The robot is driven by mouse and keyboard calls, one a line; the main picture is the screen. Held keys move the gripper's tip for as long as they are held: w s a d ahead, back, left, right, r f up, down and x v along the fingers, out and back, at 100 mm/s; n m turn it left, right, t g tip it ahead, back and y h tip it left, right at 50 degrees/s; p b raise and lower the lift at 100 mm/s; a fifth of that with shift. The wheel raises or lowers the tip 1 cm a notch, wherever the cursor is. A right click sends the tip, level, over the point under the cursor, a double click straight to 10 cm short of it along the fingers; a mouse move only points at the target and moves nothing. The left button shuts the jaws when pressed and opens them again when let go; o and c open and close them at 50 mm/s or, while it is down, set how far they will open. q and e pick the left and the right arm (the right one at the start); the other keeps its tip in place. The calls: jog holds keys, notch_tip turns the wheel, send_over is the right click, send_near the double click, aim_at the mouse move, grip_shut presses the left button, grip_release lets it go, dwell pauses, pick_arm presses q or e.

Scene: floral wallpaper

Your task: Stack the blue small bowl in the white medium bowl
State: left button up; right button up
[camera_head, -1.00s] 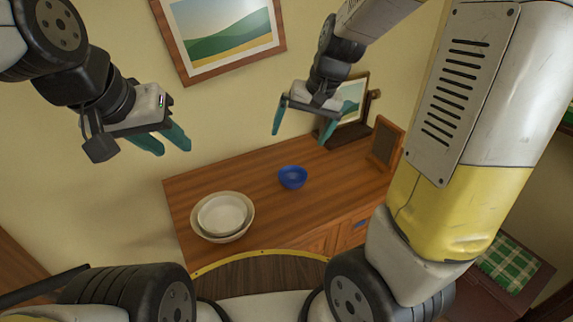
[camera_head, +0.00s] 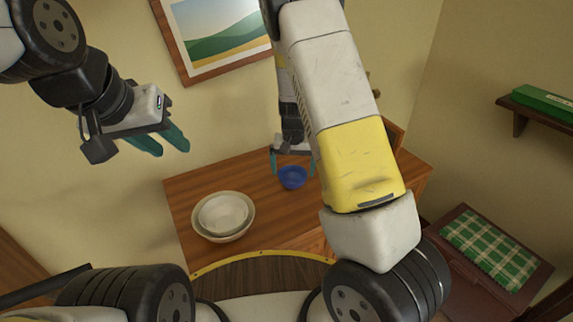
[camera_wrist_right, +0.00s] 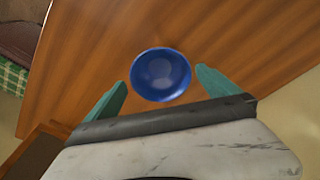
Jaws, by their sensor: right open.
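The blue small bowl (camera_head: 292,178) sits upright on the wooden cabinet top. It also shows in the right wrist view (camera_wrist_right: 160,75), near the two teal fingertips. My right gripper (camera_head: 292,168) is open, its fingers on either side of the bowl in the picture; I cannot tell whether they touch it. The white medium bowl (camera_head: 222,214) sits inside a larger beige bowl (camera_head: 249,222) at the front left of the cabinet top. My left gripper (camera_head: 168,146) is in the air, left of the cabinet, empty, its two teal fingers apart.
The wooden cabinet top (camera_head: 200,182) is clear between the bowls. A framed picture (camera_head: 215,40) hangs on the wall behind. A green checked cloth (camera_head: 490,250) on a dark wood piece and a shelf with a green box (camera_head: 545,102) are at the right.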

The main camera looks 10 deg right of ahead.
aim_at(293, 182)
jog(key=f, duration=0.4)
jog(key=shift+w+f, duration=0.25)
jog(key=shift+w, duration=0.1)
jog(key=shift+c, duration=0.4)
jog(key=c, duration=1.3)
jog(key=shift+r, duration=0.1)
jog(key=shift+r, duration=0.1)
